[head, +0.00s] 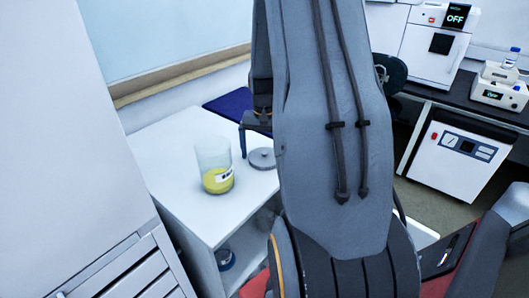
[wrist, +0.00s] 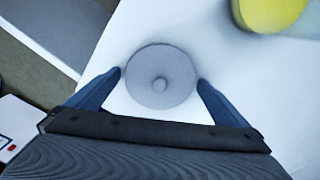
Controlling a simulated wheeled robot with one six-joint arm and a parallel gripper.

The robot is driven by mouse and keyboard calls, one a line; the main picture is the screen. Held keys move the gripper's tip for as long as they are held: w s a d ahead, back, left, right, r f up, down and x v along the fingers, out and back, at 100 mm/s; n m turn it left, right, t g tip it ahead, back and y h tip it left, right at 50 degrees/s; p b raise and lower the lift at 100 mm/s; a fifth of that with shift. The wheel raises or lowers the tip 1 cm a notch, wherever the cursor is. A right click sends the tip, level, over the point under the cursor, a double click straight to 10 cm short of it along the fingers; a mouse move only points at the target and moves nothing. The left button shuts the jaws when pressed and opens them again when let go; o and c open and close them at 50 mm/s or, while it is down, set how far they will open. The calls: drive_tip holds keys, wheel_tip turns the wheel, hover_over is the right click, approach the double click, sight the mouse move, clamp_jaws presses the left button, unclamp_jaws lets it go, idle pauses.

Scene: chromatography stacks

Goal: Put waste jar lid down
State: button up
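The waste jar lid (wrist: 160,76) is a grey disc with a small round knob, over the white table top. It also shows in the head view (head: 262,159), low at the table surface; I cannot tell whether it touches it. My gripper (wrist: 160,77) has its two blue fingers at opposite edges of the lid, seemingly in contact, so it looks shut on it. In the head view one finger shows left of the lid, and my arm hides the rest. The waste jar (head: 213,160) is clear, labelled, lidless and holds yellow liquid, standing left of the lid.
The white table (head: 170,150) has free room behind and left of the jar. A dark blue mat or panel (head: 228,103) lies at its far edge. A blue-rimmed item (head: 224,259) is on the shelf below. A white cabinet (head: 75,120) stands close on the left.

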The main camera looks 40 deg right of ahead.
sight(265, 152)
wheel_tip(265, 152, up, 12)
drive_tip(key=b, duration=0.2)
drive_tip(key=shift+r, duration=0.2)
idle(0.8)
